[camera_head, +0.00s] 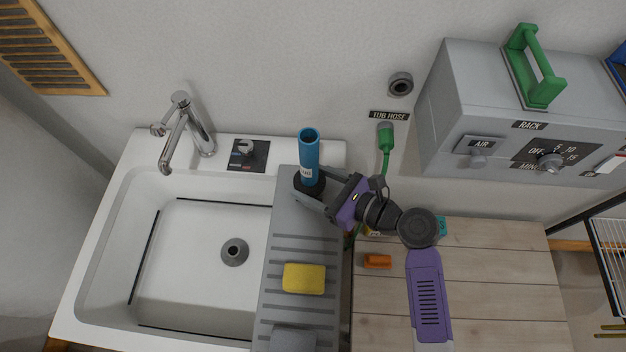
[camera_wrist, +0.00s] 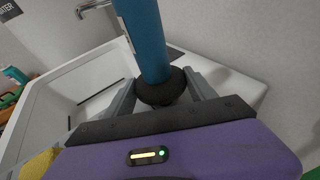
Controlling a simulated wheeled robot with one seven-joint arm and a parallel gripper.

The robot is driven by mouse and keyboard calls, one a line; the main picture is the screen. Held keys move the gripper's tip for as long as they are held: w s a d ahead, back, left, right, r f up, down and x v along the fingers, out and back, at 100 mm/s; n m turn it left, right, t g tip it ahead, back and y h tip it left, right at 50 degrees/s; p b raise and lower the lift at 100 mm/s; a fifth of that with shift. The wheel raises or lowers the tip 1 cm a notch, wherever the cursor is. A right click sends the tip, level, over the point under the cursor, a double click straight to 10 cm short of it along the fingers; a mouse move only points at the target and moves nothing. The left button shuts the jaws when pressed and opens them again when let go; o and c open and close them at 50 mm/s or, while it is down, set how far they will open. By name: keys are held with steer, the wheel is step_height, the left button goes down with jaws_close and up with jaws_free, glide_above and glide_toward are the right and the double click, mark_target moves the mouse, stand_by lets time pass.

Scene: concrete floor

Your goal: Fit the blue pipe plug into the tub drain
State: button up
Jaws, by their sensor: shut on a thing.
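The blue pipe plug (camera_head: 309,158) is a blue tube with a black collar at its lower end. It stands roughly upright above the back of the grey drainboard. My gripper (camera_head: 308,190) is shut on the plug at its black collar. In the wrist view the blue pipe plug (camera_wrist: 146,38) rises between the two grey fingers of my gripper (camera_wrist: 160,92). The tub drain (camera_head: 235,252) is a grey ring with a dark hole in the floor of the white tub (camera_head: 190,262), left of my gripper. I cannot tell whether the plug touches the drainboard.
The ribbed grey drainboard (camera_head: 277,268) covers the tub's right side, with a yellow sponge (camera_head: 304,279) on it. A faucet (camera_head: 185,130) stands at the tub's back left. A green hose (camera_head: 386,145) hangs behind my arm. An orange object (camera_head: 377,261) lies on the wooden table (camera_head: 490,280).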

steer(key=shift+f+b, duration=0.7)
steer(key=shift+f, duration=0.8)
steer(key=o, duration=1.7)
steer(key=shift+d, duration=0.1)
steer(key=v, duration=0.7)
steer(key=shift+s+d+r+b, duration=0.15)
steer(key=shift+s+d+b, duration=0.1)
steer(key=shift+b, duration=0.1)
steer(key=shift+d, duration=0.1)
